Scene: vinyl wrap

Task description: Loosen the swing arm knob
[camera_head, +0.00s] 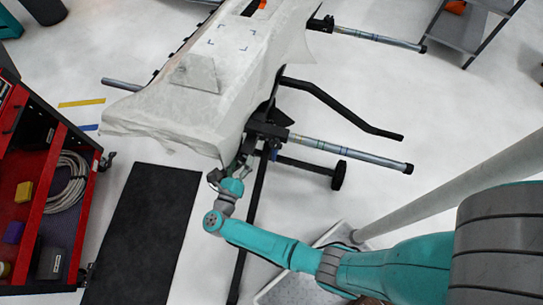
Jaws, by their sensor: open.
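The wrapped stand (185,108) has a pale cover and fills the upper middle of the head view. A swing arm (350,153), a silver tube with dark ends, reaches right from a black bracket (268,130) at its lower corner. A second swing arm (375,38) reaches right higher up. My gripper (243,164) is open beside the bracket, just below the cover's lower edge. The swing arm knob cannot be told apart for certain among the small dark parts at the bracket. I cannot tell whether my fingers touch anything there.
A red tool cart (72,135) with a coiled cable stands at left. A black mat (145,235) lies on the floor beside it. A bent black leg (345,108) and a bar with a black round end (338,176) stick out right.

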